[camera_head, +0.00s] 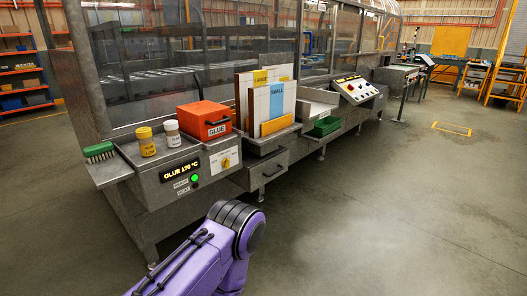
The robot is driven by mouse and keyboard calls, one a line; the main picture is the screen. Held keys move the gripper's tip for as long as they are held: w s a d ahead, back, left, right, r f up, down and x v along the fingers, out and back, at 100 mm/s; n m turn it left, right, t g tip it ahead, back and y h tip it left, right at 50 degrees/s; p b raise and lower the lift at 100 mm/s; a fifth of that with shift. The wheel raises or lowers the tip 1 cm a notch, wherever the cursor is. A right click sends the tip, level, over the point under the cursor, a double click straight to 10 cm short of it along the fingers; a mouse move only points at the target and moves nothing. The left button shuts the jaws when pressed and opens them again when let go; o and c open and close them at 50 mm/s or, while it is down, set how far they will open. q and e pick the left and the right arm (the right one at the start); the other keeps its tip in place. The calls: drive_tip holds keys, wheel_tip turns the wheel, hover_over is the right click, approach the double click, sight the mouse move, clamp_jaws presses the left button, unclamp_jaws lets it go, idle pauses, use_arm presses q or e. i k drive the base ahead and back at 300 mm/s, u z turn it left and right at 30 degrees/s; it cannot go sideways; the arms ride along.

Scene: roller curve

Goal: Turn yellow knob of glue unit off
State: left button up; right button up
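The yellow knob (226,162) sits on a pale plate on the front of the grey metal glue unit (150,196), at the left of the machine. The knob is small here, and I cannot tell its exact setting. Beside it a dark display (181,171) reads "GLUE 176 °C", and a green lamp (194,179) is lit below it. A red box labelled GLUE (204,118) stands on top. A purple arm link of mine shows at the bottom, in front of the unit. Neither of my grippers is in view.
A drawer (266,171) juts out to the right of the knob, below upright boards. The floor (390,210) at the right is clear.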

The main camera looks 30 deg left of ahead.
sight(226, 163)
drive_tip(key=i, duration=3.15)
drive_tip(key=u, duration=2.2)
